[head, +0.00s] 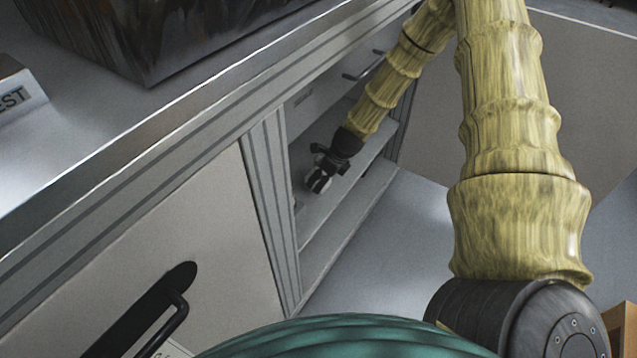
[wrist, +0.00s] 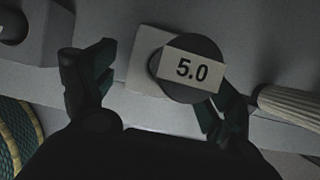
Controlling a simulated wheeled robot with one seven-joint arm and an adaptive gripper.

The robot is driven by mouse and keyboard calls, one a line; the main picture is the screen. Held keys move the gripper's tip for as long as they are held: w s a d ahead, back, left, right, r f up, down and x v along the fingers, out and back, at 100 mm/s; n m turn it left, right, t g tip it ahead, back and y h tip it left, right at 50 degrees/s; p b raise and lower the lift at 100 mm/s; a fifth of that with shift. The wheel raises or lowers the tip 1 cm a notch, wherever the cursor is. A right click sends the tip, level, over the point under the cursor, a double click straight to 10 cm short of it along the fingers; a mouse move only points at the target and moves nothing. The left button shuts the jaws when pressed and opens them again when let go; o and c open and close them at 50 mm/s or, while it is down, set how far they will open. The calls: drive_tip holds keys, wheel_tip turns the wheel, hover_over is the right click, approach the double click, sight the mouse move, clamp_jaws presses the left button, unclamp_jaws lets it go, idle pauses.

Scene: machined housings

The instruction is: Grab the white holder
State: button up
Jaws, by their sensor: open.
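In the head view my gripper (head: 319,176) is inside an open cabinet bay, low over a shelf. A small whitish patch shows at its tip, too small to identify.
In the wrist view a ribbed whitish cylinder (wrist: 290,104) lies at the right, a grey housing (wrist: 38,38) stands at upper left, and a green and yellow patterned object (wrist: 16,135) is at lower left. The cabinet's shelf (head: 350,205) and side post (head: 272,195) bound the bay.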

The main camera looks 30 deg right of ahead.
drive_tip(key=shift+x, duration=0.85)
drive_tip(key=c, duration=1.1)
drive_tip(key=shift+c, duration=0.2)
drive_tip(key=shift+r, duration=0.15)
